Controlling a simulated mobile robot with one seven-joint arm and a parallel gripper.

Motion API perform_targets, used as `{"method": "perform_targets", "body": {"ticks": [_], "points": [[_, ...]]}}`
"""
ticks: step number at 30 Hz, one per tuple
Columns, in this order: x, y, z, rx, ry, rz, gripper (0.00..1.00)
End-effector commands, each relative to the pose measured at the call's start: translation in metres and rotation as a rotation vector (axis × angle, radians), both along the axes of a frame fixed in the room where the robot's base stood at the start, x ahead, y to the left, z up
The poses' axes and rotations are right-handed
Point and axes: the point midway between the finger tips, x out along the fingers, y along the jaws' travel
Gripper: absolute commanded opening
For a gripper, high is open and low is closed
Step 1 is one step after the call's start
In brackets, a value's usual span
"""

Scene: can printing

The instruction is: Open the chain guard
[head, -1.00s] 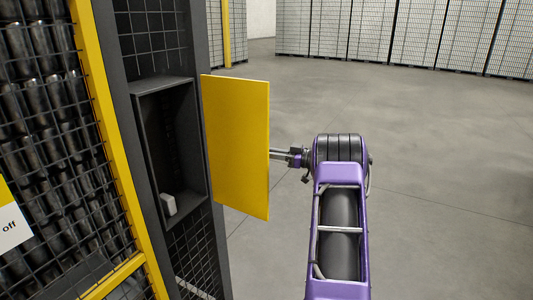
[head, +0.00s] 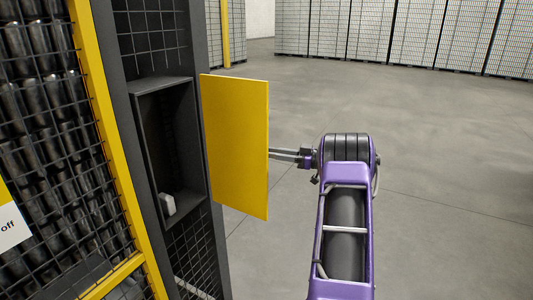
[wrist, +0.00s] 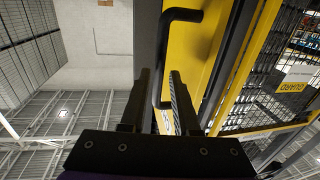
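The chain guard (head: 236,145) is a flat yellow panel. It stands swung out from a dark recessed box (head: 150,150) in the machine's frame, leaving the box's inside in view. In the wrist view the guard's yellow face (wrist: 212,50) carries a black bar handle (wrist: 163,60). My gripper (head: 272,153) is at the right edge of the guard in the head view, its tips partly hidden behind it. In the wrist view my gripper (wrist: 158,75) has its fingers apart, with the handle's bar showing between them. I cannot tell whether either finger touches it.
A small pale block (head: 168,204) sits at the bottom of the box. A mesh fence with a yellow frame (head: 103,140) stands at the left, with dark cans behind it. Stacked pallets (head: 400,35) line the back. The floor (head: 440,150) at the right is clear.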

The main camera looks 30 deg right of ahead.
Motion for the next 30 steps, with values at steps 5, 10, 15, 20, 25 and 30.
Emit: {"method": "perform_targets", "body": {"ticks": [5,10,15,20,25,30], "points": [[-0.034,-0.032,-0.001,-0.001,-0.001,-0.005,0.30],[-0.064,-0.060,-0.001,-0.001,-0.001,-0.004,0.30],[-0.088,-0.081,0.000,0.000,0.000,-0.002,0.30],[-0.100,-0.092,0.000,0.001,-0.001,0.000,0.30],[-0.104,-0.095,0.000,0.001,-0.001,0.000,0.30],[-0.104,-0.095,0.000,0.001,-0.001,0.000,0.30]]}}
